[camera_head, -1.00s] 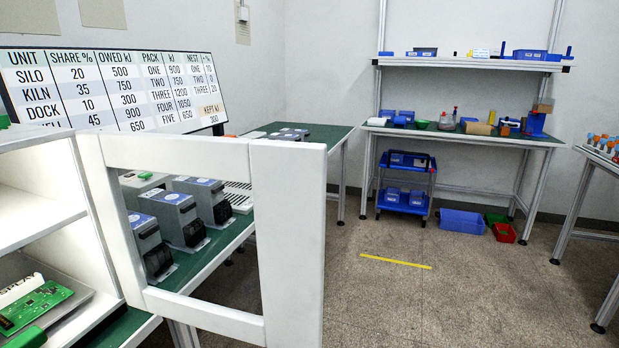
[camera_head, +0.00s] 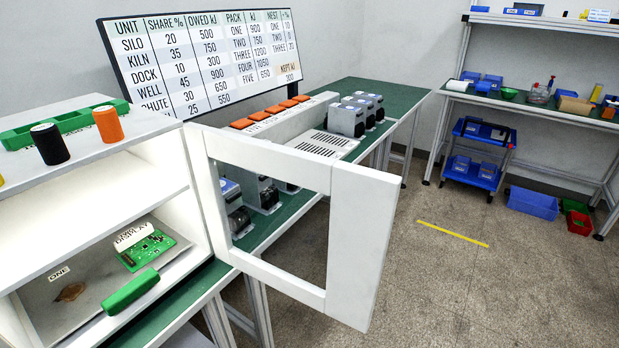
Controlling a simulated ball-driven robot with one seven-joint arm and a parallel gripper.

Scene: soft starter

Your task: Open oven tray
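The oven is a white cabinet (camera_head: 95,205) at the left, with its white framed door (camera_head: 355,240) swung wide open to the right. The oven tray (camera_head: 85,290) is a grey, flat tray low inside, with a green handle (camera_head: 131,291) along its front edge. A label reading ONE and a brown stain show on the tray. A green circuit board (camera_head: 146,248) with a white DISPLAY label lies at its back right. I cannot tell how far the tray is pulled out. My gripper is not in view.
Orange and black cylinders and a green holder (camera_head: 70,125) stand on the cabinet top. The open door juts over the floor in front of the green bench (camera_head: 390,98), which carries grey devices. A blue cart (camera_head: 475,155) and bins stand farther right. The floor with a yellow strip (camera_head: 452,233) is clear.

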